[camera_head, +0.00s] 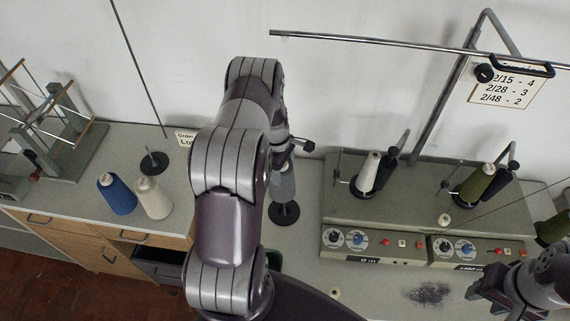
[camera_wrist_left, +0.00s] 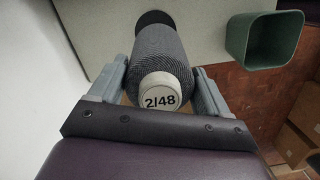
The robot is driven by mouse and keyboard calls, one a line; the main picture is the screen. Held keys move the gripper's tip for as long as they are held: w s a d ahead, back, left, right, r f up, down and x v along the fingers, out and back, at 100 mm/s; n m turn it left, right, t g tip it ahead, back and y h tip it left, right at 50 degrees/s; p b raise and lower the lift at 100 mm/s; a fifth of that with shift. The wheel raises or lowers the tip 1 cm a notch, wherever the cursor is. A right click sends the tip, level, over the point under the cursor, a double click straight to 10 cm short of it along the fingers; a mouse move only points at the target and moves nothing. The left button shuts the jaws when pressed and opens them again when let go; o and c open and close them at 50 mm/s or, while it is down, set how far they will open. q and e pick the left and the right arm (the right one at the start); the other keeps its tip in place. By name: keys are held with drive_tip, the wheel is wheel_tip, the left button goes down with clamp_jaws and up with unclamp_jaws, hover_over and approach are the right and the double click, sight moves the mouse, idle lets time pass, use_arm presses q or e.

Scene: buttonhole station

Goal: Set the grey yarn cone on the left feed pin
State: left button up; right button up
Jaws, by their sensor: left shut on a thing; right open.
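The grey yarn cone (camera_head: 284,184) is partly hidden behind my left arm in the head view. In the left wrist view the cone (camera_wrist_left: 158,52), its end marked 2/48, sits between the two fingers of my left gripper (camera_wrist_left: 158,85), which is shut on it. A round black base (camera_head: 284,217) shows just below the cone; whether the cone touches it, I cannot tell. Another black base with a short pin (camera_head: 154,163) stands further left, empty. Which is the left feed pin is not marked. My right gripper (camera_head: 482,286) is open and empty at lower right.
A blue cone (camera_head: 117,194) and a cream cone (camera_head: 153,198) stand on the left counter. The winding machine (camera_head: 372,244) carries a white cone (camera_head: 368,172) and an olive cone (camera_head: 476,184). A green bin (camera_wrist_left: 264,40) stands at right in the wrist view. A metal rail crosses above.

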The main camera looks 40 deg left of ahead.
use_arm(q)
drive_tip(key=f+b, duration=0.3)
drive_tip(key=f, duration=0.1)
drive_tip(key=f+b, duration=0.2)
drive_tip(key=f, duration=0.2)
drive_tip(key=w+f+b, duration=0.1)
drive_tip(key=f+b, duration=0.2)
drive_tip(key=f, duration=0.1)
drive_tip(key=shift+f+b, duration=0.2)
drive_tip(key=shift+b, duration=0.15)
use_arm(e)
wheel_tip(320, 180, down, 10)
drive_tip(key=w, duration=0.1)
drive_tip(key=shift+r, duration=0.25)
use_arm(q)
drive_tip(key=shift+f+b, duration=0.4)
drive_tip(key=shift+f, duration=0.1)
use_arm(e)
drive_tip(key=shift+f, duration=0.4)
use_arm(q)
drive_tip(key=o, duration=1.5)
drive_tip(key=shift+r, duration=0.1)
